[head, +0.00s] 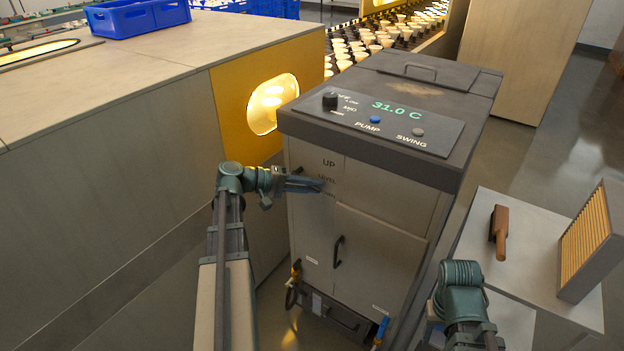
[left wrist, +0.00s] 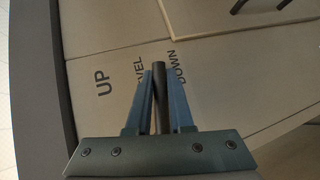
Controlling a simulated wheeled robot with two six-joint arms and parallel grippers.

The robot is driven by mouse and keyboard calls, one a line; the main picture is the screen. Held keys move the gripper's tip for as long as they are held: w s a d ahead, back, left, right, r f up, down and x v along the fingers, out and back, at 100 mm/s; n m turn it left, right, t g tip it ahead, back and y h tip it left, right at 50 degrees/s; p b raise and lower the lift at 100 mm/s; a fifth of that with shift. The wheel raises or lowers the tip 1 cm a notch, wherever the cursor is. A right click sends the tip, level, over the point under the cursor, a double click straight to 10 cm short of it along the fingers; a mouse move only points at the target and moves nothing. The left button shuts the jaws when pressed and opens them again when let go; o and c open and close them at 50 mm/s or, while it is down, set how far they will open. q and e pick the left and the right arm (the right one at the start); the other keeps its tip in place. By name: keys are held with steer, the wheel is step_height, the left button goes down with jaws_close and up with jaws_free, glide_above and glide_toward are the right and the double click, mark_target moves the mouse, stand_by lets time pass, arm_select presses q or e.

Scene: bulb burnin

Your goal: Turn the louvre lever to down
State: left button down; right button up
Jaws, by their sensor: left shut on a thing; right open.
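The louvre lever (left wrist: 160,90) is a thin dark bar on the front of the grey cooler cabinet (head: 385,235). In the left wrist view its tip lies between the printed words LEVEL (left wrist: 141,82) and DOWN (left wrist: 176,68), with UP (left wrist: 103,83) further left. My left gripper (left wrist: 161,100) is shut on the lever, one blue finger on each side. In the head view the left gripper (head: 318,185) is against the cabinet's upper front, just below the UP label, and hides the lever. My right arm is at the lower right; its gripper fingers do not show.
The cabinet top has a dark knob (head: 330,101), a blue PUMP button (head: 375,119), a SWING button (head: 418,132) and a 31.0 C display. A door handle (head: 338,252) sits below. At right, a table (head: 480,225) holds a brown brush (head: 499,232) and a slatted filter (head: 585,235).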

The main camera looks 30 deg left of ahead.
arm_select(q)
steer(key=shift+a+f+m+g+y+p, duration=0.2)
steer(key=shift+f+m+y+p, duration=0.15)
steer(key=shift+y+p, duration=0.2)
steer(key=shift+a+f+m+g+y+p, duration=0.1)
steer(key=shift+f+m+g+y+p, duration=0.2)
steer(key=shift+y, duration=0.35)
steer(key=shift+a+f+m+y+p, duration=0.35)
steer(key=shift+f+m+y+p, duration=0.3)
steer(key=shift+y, duration=0.25)
steer(key=c, duration=0.8)
jaws_free()
steer(key=p+v, duration=0.7)
steer(key=v, duration=0.6)
steer(key=shift+s+a+r+p, duration=0.2)
steer(key=shift+s+a+p, duration=0.05)
steer(key=shift+p, duration=0.15)
